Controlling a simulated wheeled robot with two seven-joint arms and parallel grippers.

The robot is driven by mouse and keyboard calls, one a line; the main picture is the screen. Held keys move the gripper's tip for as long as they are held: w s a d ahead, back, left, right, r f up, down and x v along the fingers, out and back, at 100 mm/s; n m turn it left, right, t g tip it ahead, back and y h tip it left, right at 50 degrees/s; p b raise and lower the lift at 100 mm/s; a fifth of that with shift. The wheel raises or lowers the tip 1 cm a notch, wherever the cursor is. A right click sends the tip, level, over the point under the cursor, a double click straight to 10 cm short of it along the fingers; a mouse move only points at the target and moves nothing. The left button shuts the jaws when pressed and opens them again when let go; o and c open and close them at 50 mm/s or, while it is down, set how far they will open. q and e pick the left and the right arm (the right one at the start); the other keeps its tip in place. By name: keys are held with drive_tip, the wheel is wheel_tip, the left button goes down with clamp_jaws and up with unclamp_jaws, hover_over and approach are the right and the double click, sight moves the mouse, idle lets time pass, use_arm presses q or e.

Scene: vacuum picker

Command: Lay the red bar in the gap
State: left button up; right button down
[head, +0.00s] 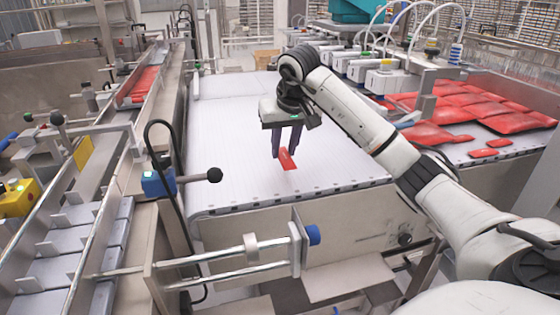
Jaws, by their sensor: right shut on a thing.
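My right gripper (285,152) hangs fingers down over the white conveyor belt in the middle of the head view. It is shut on a red bar (288,160), which sticks out tilted between the fingertips. Whether the bar clears the belt or touches it is hard to tell. More red pieces (145,84) lie in a narrow channel at the upper left. A flighted conveyor (60,243) at the lower left has several slots between grey dividers, which look empty. I cannot tell which gap is meant. My left gripper is not in view.
The white belt (225,120) is clear around the bar. Red packs (465,105) lie in a pile at the right. A black-knobbed lever (213,175) and a blue-capped rod fixture (313,235) stand out near the belt's front left. Suction heads (385,78) hang behind my right arm.

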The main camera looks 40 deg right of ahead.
sight(284, 156)
drive_tip(key=shift+f, duration=2.25)
drive_tip(key=shift+f, duration=0.2)
drive_tip(key=c, duration=1.5)
unclamp_jaws()
drive_tip(key=shift+o, duration=0.2)
drive_tip(key=shift+r, duration=0.1)
